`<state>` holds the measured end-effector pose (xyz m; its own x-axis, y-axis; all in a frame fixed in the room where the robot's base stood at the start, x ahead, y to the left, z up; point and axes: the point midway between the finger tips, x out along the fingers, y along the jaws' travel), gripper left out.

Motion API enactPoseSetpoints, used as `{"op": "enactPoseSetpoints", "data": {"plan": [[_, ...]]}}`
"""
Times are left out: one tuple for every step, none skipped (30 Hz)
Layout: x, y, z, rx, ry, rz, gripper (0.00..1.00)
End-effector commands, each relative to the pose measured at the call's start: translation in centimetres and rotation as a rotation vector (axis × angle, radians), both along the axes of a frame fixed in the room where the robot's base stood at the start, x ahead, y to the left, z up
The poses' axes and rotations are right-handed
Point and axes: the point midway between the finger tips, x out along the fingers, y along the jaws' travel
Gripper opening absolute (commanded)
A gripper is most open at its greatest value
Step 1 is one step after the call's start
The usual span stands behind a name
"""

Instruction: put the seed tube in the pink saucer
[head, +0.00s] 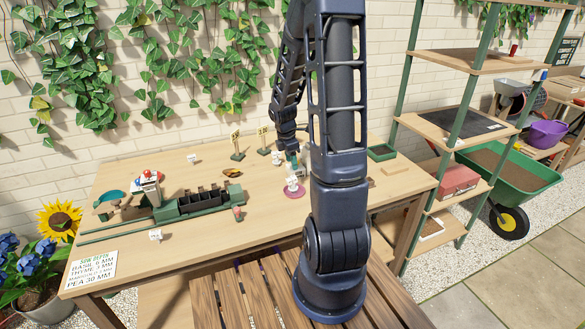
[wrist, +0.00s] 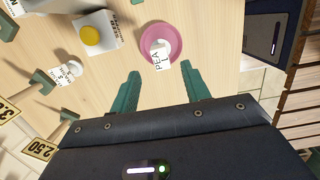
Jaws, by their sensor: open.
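A pink saucer (head: 293,195) stands on the wooden table, just in front of my gripper in the head view. A small white object (head: 292,184) is on it. In the wrist view the pink saucer (wrist: 146,42) holds a white piece lettered "PEA" (wrist: 159,58), which looks like the labelled seed tube; its full shape is hard to make out. My gripper (wrist: 157,88) is open, its two green fingers apart with bare table between them. The saucer and white piece lie beyond the fingertips, and the fingers do not appear to touch them.
Small yellow signs (head: 236,143) stand behind. A white packet with a yellow disc (wrist: 105,38) lies near the saucer. A green tray (head: 381,152) is at the right. Table around the saucer's front is clear.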

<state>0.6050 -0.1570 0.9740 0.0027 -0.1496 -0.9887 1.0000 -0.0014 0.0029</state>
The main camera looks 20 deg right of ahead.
Motion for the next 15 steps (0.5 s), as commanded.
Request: {"op": "enactPoseSetpoints", "data": {"plan": [[0.0,0.0,0.4,0.0,-0.002,0.0,0.47],[0.0,0.1,0.6,0.0,-0.002,0.0,0.47],[0.0,0.1,0.8,0.0,-0.001,0.0,0.47],[0.0,0.1,0.9,-0.001,-0.001,-0.002,0.47],[-0.1,0.2,1.1,-0.001,-0.003,-0.006,0.47],[-0.2,0.2,1.4,-0.001,-0.007,-0.016,0.47],[-0.3,0.3,1.8,-0.002,-0.014,-0.029,0.47],[-0.4,0.4,2.3,-0.003,-0.022,-0.045,0.47],[-0.6,0.5,3.0,-0.004,-0.033,-0.074,0.47],[-0.8,0.6,3.7,-0.005,-0.045,-0.098,0.47],[-1.1,0.8,4.3,-0.006,-0.057,-0.127,0.47],[-1.5,1.0,5.4,-0.006,-0.074,-0.171,0.47],[-1.9,1.1,6.2,-0.004,-0.09,-0.207,0.47],[-2.3,1.3,6.9,-0.002,-0.104,-0.243,0.47],[-2.8,1.5,8.0,0.001,-0.122,-0.293,0.47]]}}
